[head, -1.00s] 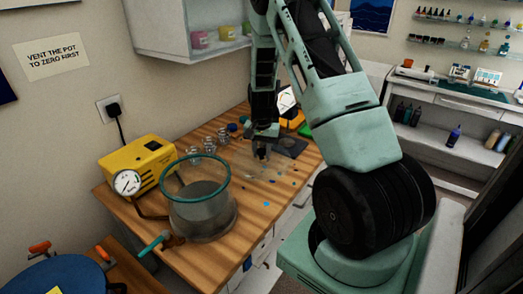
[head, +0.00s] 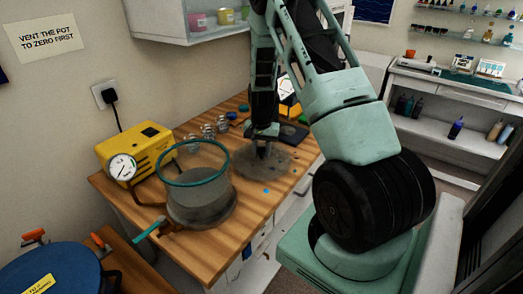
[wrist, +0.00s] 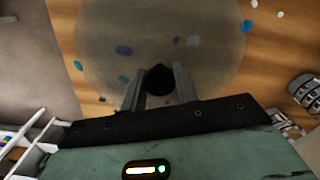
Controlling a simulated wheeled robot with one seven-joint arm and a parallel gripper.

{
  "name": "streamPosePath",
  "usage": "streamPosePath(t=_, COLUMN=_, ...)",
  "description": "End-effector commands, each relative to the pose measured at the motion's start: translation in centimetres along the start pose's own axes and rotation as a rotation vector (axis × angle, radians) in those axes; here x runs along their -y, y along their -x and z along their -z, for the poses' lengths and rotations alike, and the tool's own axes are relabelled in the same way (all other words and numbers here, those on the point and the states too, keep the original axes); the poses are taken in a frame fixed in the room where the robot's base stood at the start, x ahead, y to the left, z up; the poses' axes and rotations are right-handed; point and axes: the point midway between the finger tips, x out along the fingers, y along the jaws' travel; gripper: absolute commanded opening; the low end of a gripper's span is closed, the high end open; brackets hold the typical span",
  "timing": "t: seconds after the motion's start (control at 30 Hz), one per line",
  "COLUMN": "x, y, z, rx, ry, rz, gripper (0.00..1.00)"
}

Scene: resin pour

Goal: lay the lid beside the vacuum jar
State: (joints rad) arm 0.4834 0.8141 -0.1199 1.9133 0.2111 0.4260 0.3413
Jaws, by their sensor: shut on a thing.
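The lid (head: 272,166) is a hazy, see-through round disc over the wooden bench, to the right of the vacuum jar. My gripper (head: 264,147) is above it, shut on its dark knob (wrist: 160,79). The lid (wrist: 150,30) spreads out beyond the fingers in the wrist view, with coloured spots showing through it. I cannot tell whether it touches the bench or is just above it. The vacuum jar (head: 197,199) is a clear open pot with a teal rim, apart from the lid, with grey contents.
A yellow pump (head: 136,152) with a gauge stands behind left of the jar. Several small metal-and-glass pieces (head: 208,132) stand behind the lid. A teal-handled valve (head: 150,230) sticks out front left. Bare bench lies in front (head: 225,245).

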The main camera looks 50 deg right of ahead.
Motion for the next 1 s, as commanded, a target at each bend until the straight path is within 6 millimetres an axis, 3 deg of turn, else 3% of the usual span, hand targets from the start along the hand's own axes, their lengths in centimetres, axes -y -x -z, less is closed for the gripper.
streamPosePath(t=0.57, x=0.03, y=-0.98, z=0.04, rx=-0.001, ry=0.000, rz=0.001, gripper=0.00)
streamPosePath(t=0.6, x=0.03, y=-0.88, z=0.05, rx=-0.001, ry=0.000, rz=0.001, gripper=0.41)
streamPosePath(t=0.67, x=0.02, y=-0.88, z=0.04, rx=-0.001, ry=0.000, rz=0.001, gripper=0.55)
streamPosePath(t=1.0, x=0.00, y=-0.68, z=-0.01, rx=0.000, ry=0.000, rz=0.000, gripper=0.55)
